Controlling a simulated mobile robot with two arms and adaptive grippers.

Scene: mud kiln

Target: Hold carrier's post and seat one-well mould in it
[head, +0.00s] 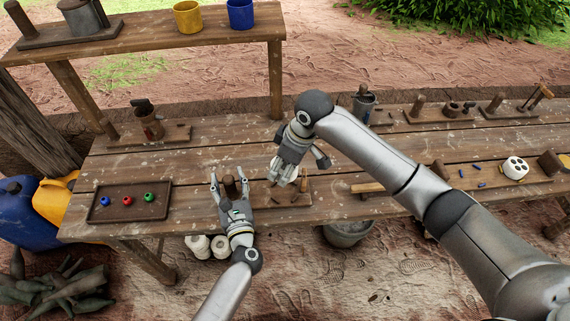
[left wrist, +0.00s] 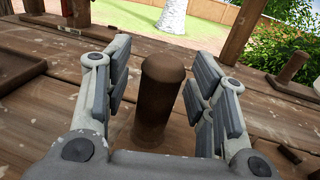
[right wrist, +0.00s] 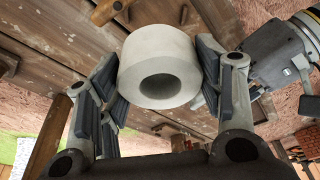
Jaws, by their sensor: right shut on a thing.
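The carrier (head: 299,197) is a low wooden board on the front of the table. Its upright brown post (head: 230,187) stands between the fingers of my left gripper (head: 229,179). In the left wrist view the post (left wrist: 160,95) has a visible gap to the fingers on both sides, so this gripper is open around it. My right gripper (head: 288,172) is over the carrier's right part, fingers pointing down. In the right wrist view it is shut on the pale one-well mould (right wrist: 160,55), a round block with one dark hole. The gripper mostly hides the mould in the head view.
A dark tray (head: 97,210) with blue, red and green balls lies at the left. A white several-holed mould (head: 515,168) stands at the far right. A wooden-handled tool (head: 367,188) lies right of the carrier. Another post board (head: 175,133) stands at the back left.

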